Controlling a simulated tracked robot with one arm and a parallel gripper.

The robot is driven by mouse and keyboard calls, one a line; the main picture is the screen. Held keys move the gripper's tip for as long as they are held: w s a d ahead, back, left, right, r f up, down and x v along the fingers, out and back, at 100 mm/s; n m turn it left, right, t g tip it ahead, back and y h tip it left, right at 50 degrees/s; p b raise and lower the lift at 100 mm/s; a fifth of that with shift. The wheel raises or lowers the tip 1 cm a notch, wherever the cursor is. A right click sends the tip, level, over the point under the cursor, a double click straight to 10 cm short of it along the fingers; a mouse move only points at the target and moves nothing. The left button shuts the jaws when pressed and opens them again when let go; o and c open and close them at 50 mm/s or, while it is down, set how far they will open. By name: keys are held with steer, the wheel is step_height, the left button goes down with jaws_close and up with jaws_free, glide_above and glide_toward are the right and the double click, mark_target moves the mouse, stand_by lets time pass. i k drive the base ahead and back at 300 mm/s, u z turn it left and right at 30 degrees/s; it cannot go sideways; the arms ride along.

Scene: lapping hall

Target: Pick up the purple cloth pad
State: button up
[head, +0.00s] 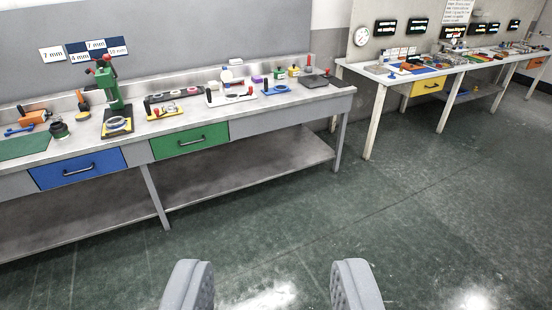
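A small purple item (257,79), which looks like the cloth pad, lies near the back of the grey workbench (285,113). It is small in the picture, so its exact shape is hard to tell. My gripper (272,272) is open and empty at the bottom of the head view. Its two fingers are wide apart above the green floor. It is well short of the bench and far from the purple item.
A green press (112,88), a white tray (215,101) and several small tools crowd the bench top. Blue (77,170) and green (190,142) drawers sit below. A second table (377,80) stands at the right. The floor (300,230) ahead is clear.

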mark_target(257, 78)
steer(key=z, duration=0.05)
steer(key=i, duration=3.8)
steer(key=z, duration=0.1)
